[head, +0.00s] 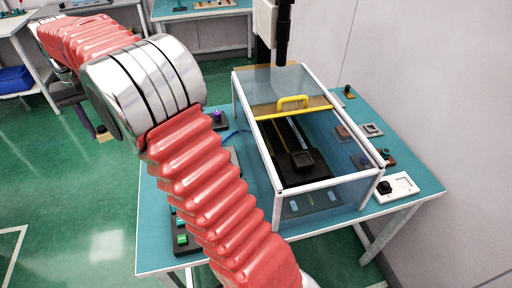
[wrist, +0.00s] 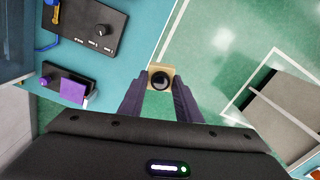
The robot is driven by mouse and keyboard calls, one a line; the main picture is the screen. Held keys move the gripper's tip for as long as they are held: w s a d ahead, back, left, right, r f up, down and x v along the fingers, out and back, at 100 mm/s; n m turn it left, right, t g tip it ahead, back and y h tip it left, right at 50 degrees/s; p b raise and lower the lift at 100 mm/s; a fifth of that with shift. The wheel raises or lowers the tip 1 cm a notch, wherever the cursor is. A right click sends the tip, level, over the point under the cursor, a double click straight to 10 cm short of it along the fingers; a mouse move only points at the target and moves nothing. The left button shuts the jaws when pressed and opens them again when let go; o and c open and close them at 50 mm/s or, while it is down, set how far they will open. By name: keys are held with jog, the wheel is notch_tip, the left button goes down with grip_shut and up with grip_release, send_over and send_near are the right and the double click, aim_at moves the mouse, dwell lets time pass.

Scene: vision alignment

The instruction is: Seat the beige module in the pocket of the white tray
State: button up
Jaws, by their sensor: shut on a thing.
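The beige module (wrist: 161,70), a small square block with a dark round lens, is held between the dark fingers of my gripper (wrist: 161,88) in the wrist view. The fingers press on its two sides, and it hangs over the table edge and green floor. A white tray (head: 410,192) lies at the right front corner of the table in the head view. A black round part sits on its left side, and a small square outline shows on its right.
A clear-walled enclosure (head: 328,185) with white edges and a yellow handle (head: 292,102) stands mid-table, with a black stage (head: 302,160) inside. A black control box (wrist: 88,30) with a knob and a purple-topped device (wrist: 72,88) show in the wrist view.

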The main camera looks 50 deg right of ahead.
jog(key=shift+w+a, duration=0.1)
jog(key=shift+a, duration=0.1)
jog(key=s+d+f+m, duration=0.1)
jog(key=s+d+f, duration=0.2)
jog(key=s+d, duration=0.35)
jog(key=s+d+f+m, duration=0.1)
jog(key=s+d+f, duration=0.3)
jog(key=d, duration=0.5)
jog(key=s+d+f, duration=0.3)
jog(key=s, duration=0.4)
jog(key=s+d+f+m, duration=0.1)
jog(key=s+d+f, duration=0.2)
jog(key=s, duration=0.5)
jog(key=shift+d+f, duration=0.25)
jog(key=shift+d, duration=0.55)
jog(key=shift+f, duration=3.1)
jog(key=shift+f, duration=1.9)
